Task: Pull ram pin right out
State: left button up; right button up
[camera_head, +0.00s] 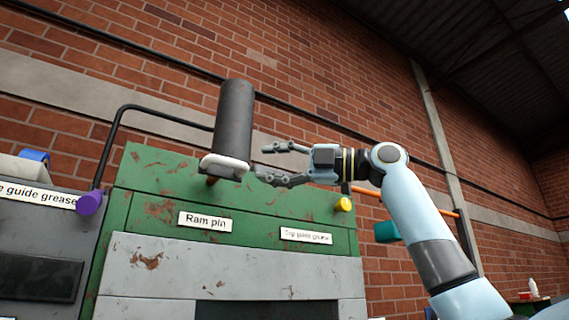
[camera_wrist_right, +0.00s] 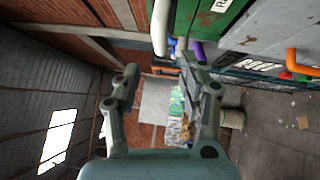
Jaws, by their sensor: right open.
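The ram pin's white rounded handle (camera_head: 226,165) sticks out in front of the lower end of a dark grey cylinder (camera_head: 234,115), above the "Ram pin" label (camera_head: 205,222) on the green machine. My right gripper (camera_head: 273,163) is open and empty, just right of the handle, its fingers pointing left towards it. The fingers look apart from the handle. In the right wrist view a white bar (camera_wrist_right: 160,25), seemingly the handle, lies beyond the open fingers (camera_wrist_right: 159,70), towards the top edge. The pin's shaft is mostly hidden. My left gripper is not in view.
The green machine (camera_head: 150,190) carries a yellow knob (camera_head: 343,204) and a "Top guide grease" label (camera_head: 306,236). A purple knob (camera_head: 89,203) and a black pipe (camera_head: 112,135) are on the left. An orange bar (camera_head: 440,209) passes behind my right arm.

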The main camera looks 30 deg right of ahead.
jog(key=shift+v, duration=1.45)
